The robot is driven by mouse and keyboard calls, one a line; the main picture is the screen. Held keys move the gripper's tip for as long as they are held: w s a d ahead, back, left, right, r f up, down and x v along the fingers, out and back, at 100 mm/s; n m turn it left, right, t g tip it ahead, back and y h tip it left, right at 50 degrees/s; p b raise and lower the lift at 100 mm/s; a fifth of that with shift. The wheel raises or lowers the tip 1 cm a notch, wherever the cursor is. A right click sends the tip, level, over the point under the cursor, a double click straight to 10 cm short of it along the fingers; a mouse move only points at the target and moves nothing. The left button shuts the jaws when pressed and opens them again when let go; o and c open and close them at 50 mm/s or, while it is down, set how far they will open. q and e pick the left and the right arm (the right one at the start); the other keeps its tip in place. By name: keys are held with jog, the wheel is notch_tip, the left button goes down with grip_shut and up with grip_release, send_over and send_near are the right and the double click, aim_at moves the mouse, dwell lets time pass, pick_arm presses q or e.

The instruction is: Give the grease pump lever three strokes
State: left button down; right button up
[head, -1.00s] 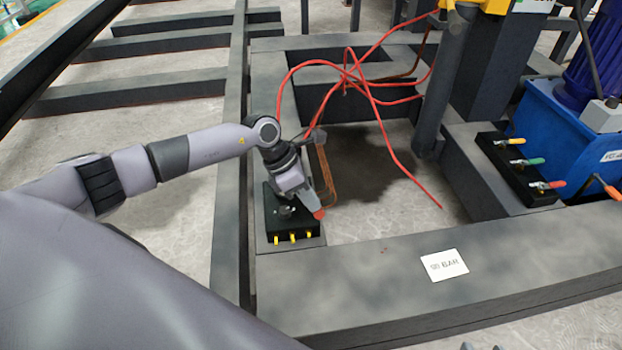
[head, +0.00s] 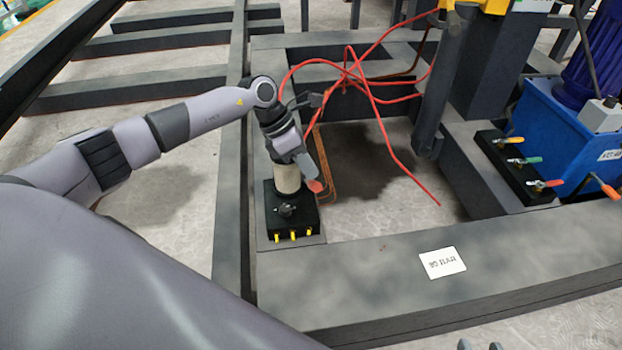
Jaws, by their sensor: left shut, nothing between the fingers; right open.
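The grease pump (head: 291,213) is a black block with a cream cylinder (head: 287,178) on top and several yellow fittings along its front. It sits on the grey steel frame left of centre. A red-orange knob (head: 315,186), apparently the end of the pump lever, shows right of the cylinder; the rest of the lever is mostly hidden. My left gripper (head: 306,170) is shut and empty, pointing down just above the knob; I cannot tell whether they touch. Only the fingertips of my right gripper (head: 481,346) show at the bottom edge, open and away from the pump.
Red hoses (head: 380,125) loop across the frame opening behind the pump. A blue unit (head: 560,140) and a black valve block (head: 515,168) with coloured handles stand at right. The front beam (head: 380,290), bearing a white label (head: 442,263), is otherwise clear.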

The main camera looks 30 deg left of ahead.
pick_arm(q)
jog(key=shift+s+d+f, duration=0.25)
jog(key=shift+s+f, duration=0.15)
jog(key=shift+f, duration=0.1)
dwell(0.3)
jog(key=shift+s+d+f, duration=0.3)
jog(key=shift+s+f, duration=0.1)
jog(key=shift+f, duration=0.15)
jog(key=shift+s+d+f, duration=0.3)
jog(key=shift+s+f, duration=0.05)
jog(key=shift+f, duration=0.25)
